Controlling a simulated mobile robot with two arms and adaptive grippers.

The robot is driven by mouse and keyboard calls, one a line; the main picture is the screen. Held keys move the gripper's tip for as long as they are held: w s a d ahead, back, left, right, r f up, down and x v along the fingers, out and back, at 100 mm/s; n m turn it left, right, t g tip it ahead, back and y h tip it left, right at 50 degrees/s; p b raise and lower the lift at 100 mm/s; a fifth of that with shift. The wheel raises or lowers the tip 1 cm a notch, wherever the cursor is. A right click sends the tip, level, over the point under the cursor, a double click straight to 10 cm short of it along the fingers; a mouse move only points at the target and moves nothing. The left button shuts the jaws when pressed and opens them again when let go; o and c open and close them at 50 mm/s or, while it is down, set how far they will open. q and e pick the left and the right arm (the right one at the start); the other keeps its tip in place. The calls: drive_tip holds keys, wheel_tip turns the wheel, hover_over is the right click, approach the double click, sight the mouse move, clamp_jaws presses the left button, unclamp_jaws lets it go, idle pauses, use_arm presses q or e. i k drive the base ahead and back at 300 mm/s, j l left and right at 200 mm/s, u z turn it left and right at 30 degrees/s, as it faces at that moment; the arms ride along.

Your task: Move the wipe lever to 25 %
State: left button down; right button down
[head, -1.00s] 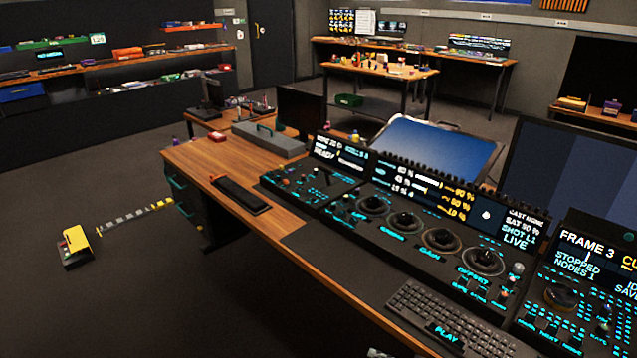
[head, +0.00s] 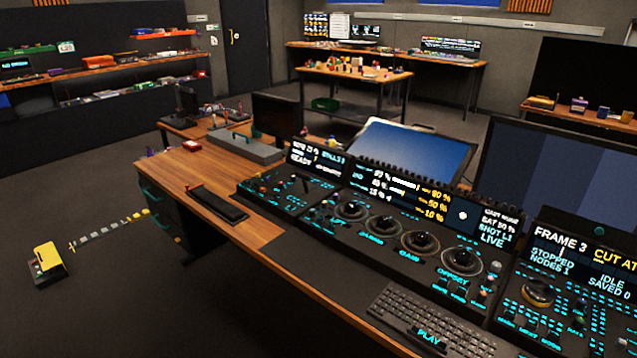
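The trackball panel (head: 345,236) stands on the wooden desk, with several dark trackballs in rings and lit cyan buttons. Its left section (head: 290,192) has a small screen reading READY and a dark slanted face with small knobs and lit marks. The wipe lever cannot be told apart for certain at this size. Neither of my grippers is in view.
A keyboard (head: 433,318) lies at the desk's front edge. A black pad (head: 218,204) and a grey box (head: 245,147) lie to the left on the desk (head: 180,172). A yellow-topped block (head: 46,260) sits on the floor, which is open at the left.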

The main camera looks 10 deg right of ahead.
sight(305, 178)
drive_tip(key=i+j+z, duration=0.25)
drive_tip(key=j+z, duration=0.25)
drive_tip(key=i+j+z, duration=0.25)
drive_tip(key=j, duration=0.15)
drive_tip(key=k, duration=0.1)
